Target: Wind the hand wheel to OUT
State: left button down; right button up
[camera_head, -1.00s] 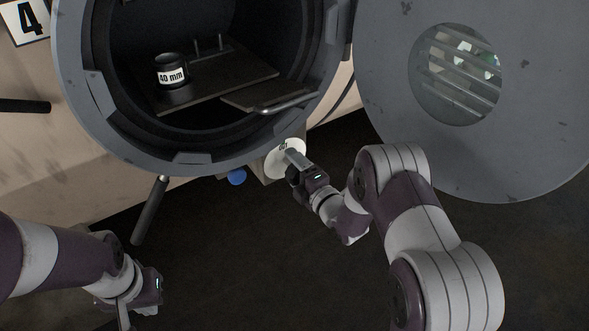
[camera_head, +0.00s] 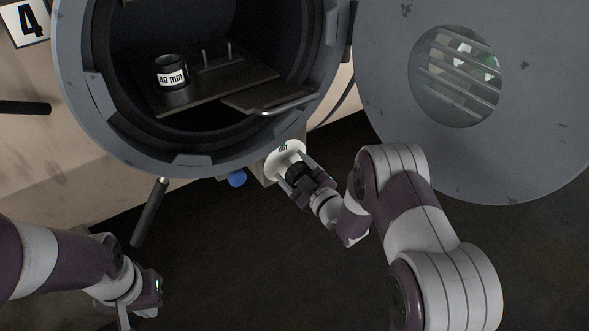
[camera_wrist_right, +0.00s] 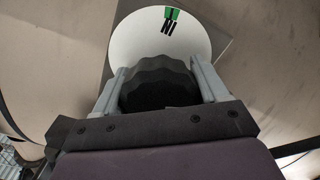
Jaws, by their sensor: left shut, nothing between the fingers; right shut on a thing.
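The hand wheel (camera_wrist_right: 155,82) is a dark ribbed knob in the right wrist view, in front of a round white dial plate (camera_wrist_right: 160,40). In the wrist view a green mark and black letters sit at the plate's top. My right gripper (camera_head: 296,166) is shut on the hand wheel, one finger on each side. My left gripper (camera_head: 124,318) is shut and empty at the lower left, partly cut off by the frame edge.
The open vessel (camera_head: 75,95) holds a black cup (camera_head: 171,72) labelled 40 mm on a dark shelf. Its round door (camera_head: 540,130) hangs open at the right. A blue knob (camera_head: 237,179) and a black-gripped lever (camera_head: 150,210) are left of the dial. Dark floor lies below.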

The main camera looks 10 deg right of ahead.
jog(key=m, duration=0.4)
jog(key=shift+m+p, duration=0.3)
jog(key=shift+p, duration=0.05)
jog(key=m+p, duration=0.1)
jog(key=m, duration=0.4)
jog(key=m+p, duration=0.1)
jog(key=m, duration=0.4)
jog(key=shift+m, duration=0.4)
jog(key=m+p, duration=0.1)
jog(key=m, duration=0.3)
jog(key=shift+f+m, duration=0.1)
jog(key=shift+m, duration=0.3)
jog(key=o, duration=1)
